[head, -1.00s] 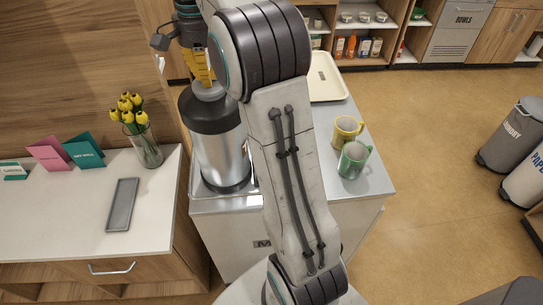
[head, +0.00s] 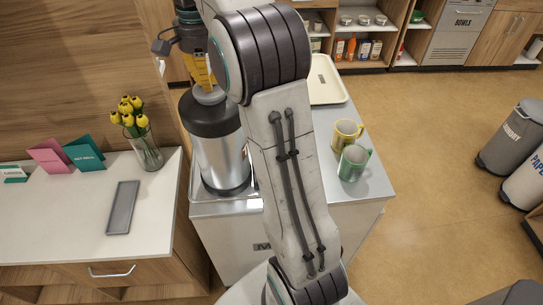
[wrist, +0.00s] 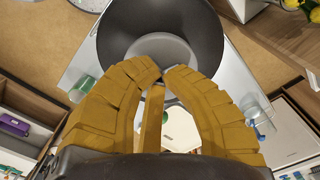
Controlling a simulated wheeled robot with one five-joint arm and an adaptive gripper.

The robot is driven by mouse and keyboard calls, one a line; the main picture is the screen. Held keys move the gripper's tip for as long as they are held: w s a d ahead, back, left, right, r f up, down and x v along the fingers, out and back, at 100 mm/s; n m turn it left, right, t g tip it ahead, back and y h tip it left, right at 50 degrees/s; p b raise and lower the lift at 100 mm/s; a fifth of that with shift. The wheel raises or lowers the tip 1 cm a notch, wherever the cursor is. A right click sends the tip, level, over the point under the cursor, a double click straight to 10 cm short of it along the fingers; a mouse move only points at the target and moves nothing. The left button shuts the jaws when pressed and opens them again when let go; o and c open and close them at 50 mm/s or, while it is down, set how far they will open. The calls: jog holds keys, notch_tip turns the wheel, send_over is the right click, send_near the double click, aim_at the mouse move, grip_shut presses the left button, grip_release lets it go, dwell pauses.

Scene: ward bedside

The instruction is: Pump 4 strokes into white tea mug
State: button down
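A steel pump flask (head: 222,160) with a dark lid stands on the metal cart at the left of my arm. Its grey round pump top (head: 208,95) also shows in the wrist view (wrist: 163,48). My gripper (head: 205,82) points down right over this top, its yellow fingertips (wrist: 164,72) drawn together with nothing seen between them. I cannot tell whether they touch the top. A yellow mug (head: 346,132) and a green mug (head: 353,162) stand on the cart right of my arm. A whitish shape (wrist: 180,128) shows between the fingers; I cannot tell whether it is the white mug.
A cream tray (head: 326,82) lies at the cart's far end. At the left, a counter (head: 60,215) bears a grey tray (head: 122,207), folded cards (head: 85,153) and a vase of yellow flowers (head: 147,150). Bins (head: 515,135) stand at the right. Floor between is clear.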

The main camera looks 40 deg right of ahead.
jog(key=shift+r+p, duration=2.15)
jog(key=shift+r, duration=0.1)
jog(key=shift+f+b, duration=0.3)
jog(key=shift+f, duration=0.1)
jog(key=shift+f+b, duration=1.65)
jog(key=shift+f, duration=0.75)
jog(key=shift+r, duration=0.2)
jog(key=shift+r+p, duration=2.55)
jog(key=shift+r, duration=0.05)
jog(key=shift+f, duration=0.3)
